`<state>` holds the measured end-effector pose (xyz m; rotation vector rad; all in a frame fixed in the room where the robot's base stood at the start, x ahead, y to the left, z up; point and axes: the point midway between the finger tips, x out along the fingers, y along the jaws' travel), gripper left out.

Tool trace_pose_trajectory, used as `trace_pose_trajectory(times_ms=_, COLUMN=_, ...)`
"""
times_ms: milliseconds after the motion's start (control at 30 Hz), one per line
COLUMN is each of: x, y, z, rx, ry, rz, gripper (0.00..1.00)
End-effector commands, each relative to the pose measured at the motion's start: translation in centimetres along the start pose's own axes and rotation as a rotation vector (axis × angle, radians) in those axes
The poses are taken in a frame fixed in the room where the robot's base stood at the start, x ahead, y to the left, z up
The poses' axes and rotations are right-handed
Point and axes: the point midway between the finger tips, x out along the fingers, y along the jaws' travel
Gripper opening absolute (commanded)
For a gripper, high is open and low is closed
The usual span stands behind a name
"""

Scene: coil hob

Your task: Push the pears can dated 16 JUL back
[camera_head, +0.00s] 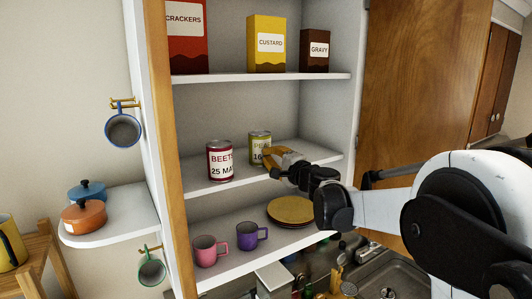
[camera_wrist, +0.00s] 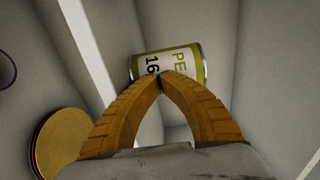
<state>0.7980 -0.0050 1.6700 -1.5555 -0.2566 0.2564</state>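The pears can (camera_head: 257,144) has a green body and a white label reading "PE" and "16", the rest hidden by my gripper. It stands on the middle shelf (camera_head: 225,183) of the cupboard. In the wrist view the pears can (camera_wrist: 185,58) lies straight ahead of my fingertips. My gripper (camera_head: 268,158) has yellow fingers; in the wrist view the gripper (camera_wrist: 161,77) has its fingertips together with nothing between them. The tips overlap the can's label and are at or very near it; I cannot tell whether they touch.
A red beets can (camera_head: 220,161) marked 25 MA stands left of the pears can, nearer the shelf's front. Crackers (camera_head: 187,37), custard (camera_head: 266,43) and gravy (camera_head: 315,51) boxes stand above. Pink (camera_head: 204,250) and purple (camera_head: 251,236) mugs and yellow plates (camera_head: 290,210) are below.

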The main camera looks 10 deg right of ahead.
Motion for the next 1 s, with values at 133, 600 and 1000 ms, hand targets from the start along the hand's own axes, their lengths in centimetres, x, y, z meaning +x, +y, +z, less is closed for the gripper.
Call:
trace_pose_trajectory(times_ms=133, x=0.5, y=0.0, z=0.0, rx=0.000, ry=-0.001, rz=0.000, gripper=0.00)
trace_pose_trajectory(times_ms=600, x=2.1, y=0.0, z=0.0, rx=0.000, ry=0.000, rz=0.000, gripper=0.00)
trace_pose_trajectory(times_ms=1000, x=3.6, y=0.0, z=0.1, rx=0.000, ry=-0.001, rz=0.000, gripper=0.00)
